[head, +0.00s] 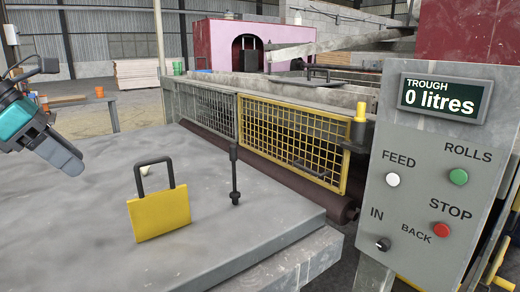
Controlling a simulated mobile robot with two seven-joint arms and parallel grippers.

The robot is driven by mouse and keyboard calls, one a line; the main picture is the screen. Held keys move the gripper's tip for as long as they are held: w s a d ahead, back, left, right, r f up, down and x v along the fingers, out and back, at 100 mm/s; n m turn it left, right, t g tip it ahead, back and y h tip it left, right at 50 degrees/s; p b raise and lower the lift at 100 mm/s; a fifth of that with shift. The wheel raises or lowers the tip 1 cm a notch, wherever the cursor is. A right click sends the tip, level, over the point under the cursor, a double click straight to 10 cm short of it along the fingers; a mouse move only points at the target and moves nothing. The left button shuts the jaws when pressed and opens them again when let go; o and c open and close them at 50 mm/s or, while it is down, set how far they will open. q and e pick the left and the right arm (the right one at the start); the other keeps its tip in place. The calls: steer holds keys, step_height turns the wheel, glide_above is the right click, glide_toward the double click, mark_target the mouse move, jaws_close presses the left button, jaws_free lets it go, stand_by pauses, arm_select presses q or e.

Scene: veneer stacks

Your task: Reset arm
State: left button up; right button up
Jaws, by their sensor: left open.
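My left gripper (68,162) is at the left edge of the head view, on a teal and grey arm. It hangs above the grey slab, apart from the objects on it, and is open with nothing seen in it. The gap between its fingers is hard to make out from this angle. My right gripper is not in view.
A yellow plate with a dark handle (160,215) and a thin black post (234,175) stand on the grey slab (90,215). A yellow mesh guard (293,135) is behind. A control panel (425,175) reading "TROUGH 0 litres" stands right. The slab's left part is clear.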

arm_select(q)
steer(key=d+n+t+h, duration=0.7)
steer(key=d+n+h, duration=0.5)
steer(key=d, duration=0.9)
steer(key=a+f+n+t+y, duration=0.3)
steer(key=a+f+n+y, duration=0.2)
steer(key=f+n+y, duration=0.6)
steer(key=a+f+n+t+y, duration=0.3)
steer(key=a+f+n+y, duration=0.4)
steer(key=n, duration=0.8)
steer(key=s+d+f+n+g, duration=0.1)
steer(key=s+f+n+g, duration=0.2)
steer(key=s+f+g, duration=0.6)
steer(key=s+d+f+n+g, duration=0.1)
steer(key=s+f+n+g, duration=0.35)
steer(key=s+f, duration=0.85)
steer(key=w+d+f+m+t+h+p, duration=0.1)
steer(key=w+d+f+t+h+p, duration=0.1)
steer(key=w+t, duration=0.3)
steer(key=shift+d+f+t+p, duration=0.45)
steer(key=shift+f+t, duration=0.25)
steer(key=shift+t, duration=0.35)
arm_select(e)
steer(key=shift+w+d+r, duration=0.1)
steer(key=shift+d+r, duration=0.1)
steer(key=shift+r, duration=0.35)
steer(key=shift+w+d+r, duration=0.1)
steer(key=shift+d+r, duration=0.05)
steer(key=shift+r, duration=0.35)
